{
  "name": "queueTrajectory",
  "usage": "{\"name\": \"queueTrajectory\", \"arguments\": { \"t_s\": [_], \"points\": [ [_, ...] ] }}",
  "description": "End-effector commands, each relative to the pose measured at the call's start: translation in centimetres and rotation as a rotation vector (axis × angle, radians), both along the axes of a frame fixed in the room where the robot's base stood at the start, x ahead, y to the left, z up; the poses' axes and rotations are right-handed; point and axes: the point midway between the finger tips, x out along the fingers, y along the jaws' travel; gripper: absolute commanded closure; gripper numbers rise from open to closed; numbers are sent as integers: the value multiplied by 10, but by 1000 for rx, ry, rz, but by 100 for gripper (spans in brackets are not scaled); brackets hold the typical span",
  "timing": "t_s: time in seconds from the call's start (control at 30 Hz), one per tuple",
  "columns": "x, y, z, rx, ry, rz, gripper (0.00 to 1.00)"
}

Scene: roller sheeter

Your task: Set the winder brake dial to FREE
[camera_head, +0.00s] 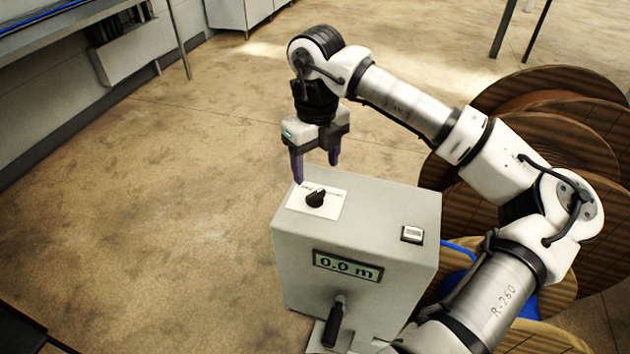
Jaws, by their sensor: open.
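The winder brake dial (316,198) is a black knob on a white label plate (299,203), on top of a grey box-shaped console (350,248). The print on the plate is too small to read, so I cannot tell which setting the dial points at. My gripper (316,170) points down just behind the dial, near the rear edge of the console top. Its two purple fingers are apart with nothing between them. The fingers look separate from the dial; their exact height above the console is hard to judge.
A light switch-like button (412,234) sits on the console top at right. A display (348,265) reading 0.0 m and a black handle (334,322) are on the front. Large wooden reels (560,130) stand at right behind my arm. The floor at left is clear.

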Motion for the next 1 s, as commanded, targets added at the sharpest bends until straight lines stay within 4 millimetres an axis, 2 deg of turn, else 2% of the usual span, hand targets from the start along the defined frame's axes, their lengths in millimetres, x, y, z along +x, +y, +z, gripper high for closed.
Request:
{"name": "queueTrajectory", "arguments": {
  "t_s": [0.2, 0.33, 0.5, 0.77, 1.0],
  "points": [
    [-1, 1, -41, 5, 2, 1, 36],
    [-1, 1, -59, 3, 2, 1, 36],
    [0, 1, -70, 3, 0, 2, 36],
    [0, 1, -72, 2, -1, 2, 36],
    [0, 1, -72, 2, -1, 2, 65]
  ]
}}
